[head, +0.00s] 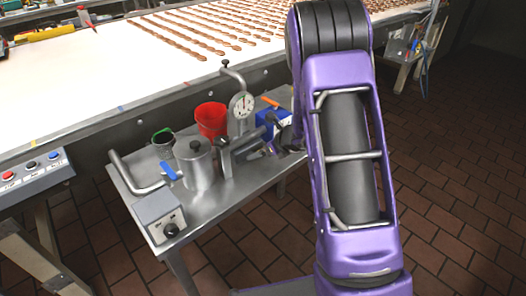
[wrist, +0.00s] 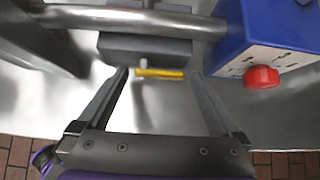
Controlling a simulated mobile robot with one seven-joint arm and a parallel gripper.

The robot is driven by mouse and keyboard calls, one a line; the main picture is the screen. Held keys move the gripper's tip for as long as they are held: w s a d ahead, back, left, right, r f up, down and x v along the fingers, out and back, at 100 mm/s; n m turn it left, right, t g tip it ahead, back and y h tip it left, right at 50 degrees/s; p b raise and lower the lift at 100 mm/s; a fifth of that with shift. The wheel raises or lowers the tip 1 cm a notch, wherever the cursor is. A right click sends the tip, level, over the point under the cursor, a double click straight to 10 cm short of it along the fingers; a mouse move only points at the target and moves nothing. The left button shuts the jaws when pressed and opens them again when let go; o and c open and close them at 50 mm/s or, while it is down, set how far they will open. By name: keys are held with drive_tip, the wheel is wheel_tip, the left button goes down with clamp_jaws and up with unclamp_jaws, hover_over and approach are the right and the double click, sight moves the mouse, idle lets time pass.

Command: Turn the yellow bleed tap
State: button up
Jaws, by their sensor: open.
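The yellow bleed tap (wrist: 160,73) shows in the wrist view as a short yellow bar lying crosswise on a small stem, below a dark grey block (wrist: 145,48) on a metal pipe. My gripper (wrist: 160,75) is open, with one dark finger to the left of the tap and one to the right. The tap lies between the fingertips, and neither finger appears to touch it. In the head view my gripper (head: 287,137) is at the right end of the steel side table, largely hidden by my arm. I cannot make out the tap there.
A blue box (head: 272,124) with a red knob (wrist: 262,77) stands close right of my gripper. A gauge (head: 241,105), red bucket (head: 211,119), steel pot (head: 195,165) and control box (head: 161,215) crowd the steel table (head: 232,188). A conveyor (head: 120,75) runs behind.

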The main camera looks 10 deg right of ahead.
drive_tip(key=c, duration=1.2)
drive_tip(key=shift+o, duration=0.2)
drive_tip(key=shift+f+b, duration=0.15)
drive_tip(key=shift+b, duration=0.3)
drive_tip(key=h+b, duration=0.1)
drive_tip(key=b, duration=0.2)
drive_tip(key=shift+a+n+t, duration=0.25)
drive_tip(key=shift+n+t, duration=0.05)
drive_tip(key=shift+t, duration=0.1)
drive_tip(key=shift+s+a+r+n+t+h+b, duration=0.2)
drive_tip(key=shift+n+t+h+b, duration=0.15)
drive_tip(key=shift+h+b, duration=0.2)
drive_tip(key=shift+s+a+r+n+t+h+b, duration=0.1)
drive_tip(key=shift+a+r+n+t+h+b, duration=0.1)
drive_tip(key=shift+n+t+h+b, duration=0.25)
drive_tip(key=shift+s+a+r+n+t+h, duration=0.1)
drive_tip(key=shift+s+a+n+t+h, duration=0.1)
drive_tip(key=shift+n+t+h, duration=0.35)
drive_tip(key=shift+s+a+r+n+t+h, duration=0.15)
drive_tip(key=shift+n+t+h, duration=0.2)
drive_tip(key=shift+h, duration=0.4)
drive_tip(key=shift+a+f+h, duration=0.1)
drive_tip(key=shift+h, duration=0.2)
drive_tip(key=shift+s+a+f+n+t+h, duration=0.1)
drive_tip(key=shift+s+a+n+t+h, duration=0.1)
drive_tip(key=shift+n+t+h, duration=0.45)
drive_tip(key=shift+s+a+f+n+t+h, duration=0.1)
drive_tip(key=shift+a+n+t+h, duration=0.2)
drive_tip(key=shift+n+t, duration=0.5)
